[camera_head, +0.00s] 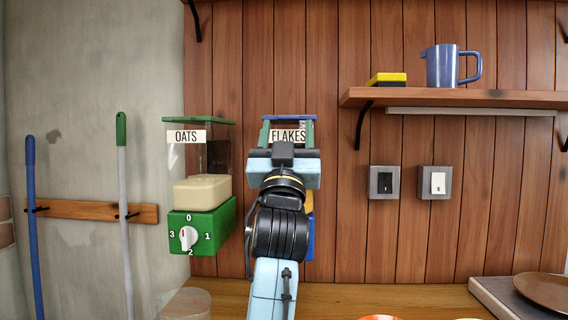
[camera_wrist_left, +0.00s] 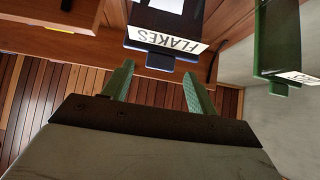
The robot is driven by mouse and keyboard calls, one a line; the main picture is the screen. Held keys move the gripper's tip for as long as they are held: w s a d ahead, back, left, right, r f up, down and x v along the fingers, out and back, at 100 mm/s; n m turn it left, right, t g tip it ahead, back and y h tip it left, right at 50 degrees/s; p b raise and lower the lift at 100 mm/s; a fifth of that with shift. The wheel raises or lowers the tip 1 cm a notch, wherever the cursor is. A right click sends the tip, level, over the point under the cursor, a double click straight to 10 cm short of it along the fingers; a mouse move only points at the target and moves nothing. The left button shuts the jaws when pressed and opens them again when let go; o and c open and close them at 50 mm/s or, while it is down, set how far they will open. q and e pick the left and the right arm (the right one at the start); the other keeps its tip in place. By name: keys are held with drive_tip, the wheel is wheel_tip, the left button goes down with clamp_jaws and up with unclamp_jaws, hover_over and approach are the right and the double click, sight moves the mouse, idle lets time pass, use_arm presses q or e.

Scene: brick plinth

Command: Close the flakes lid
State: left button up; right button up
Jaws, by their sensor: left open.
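The flakes dispenser hangs on the plank wall, with a white FLAKES label (camera_head: 288,136) on its clear container. Its blue lid (camera_head: 290,117) shows as a level strip across the top; I cannot tell whether it is fully shut. In the left wrist view, which is upside down, the FLAKES label (camera_wrist_left: 166,38) and the blue lid edge (camera_wrist_left: 150,47) show ahead of the fingers. My left gripper (camera_head: 287,132) is in front of the dispenser, and its green fingers (camera_wrist_left: 160,90) are apart and empty. My arm hides most of the dispenser's lower part. My right gripper is not in view.
The oats dispenser (camera_head: 202,222), with a green lid (camera_head: 185,120), hangs just left. A wooden shelf (camera_head: 450,98) on the right bears a blue jug (camera_head: 441,66) and a yellow-black item (camera_head: 387,79). Two switches (camera_head: 383,182) are below it. A counter (camera_head: 360,297) runs underneath.

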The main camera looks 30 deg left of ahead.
use_arm(q)
drive_tip(key=v, duration=0.9)
drive_tip(key=shift+s, duration=0.5)
drive_tip(key=shift+d+r, duration=0.1)
drive_tip(key=shift+d, duration=0.05)
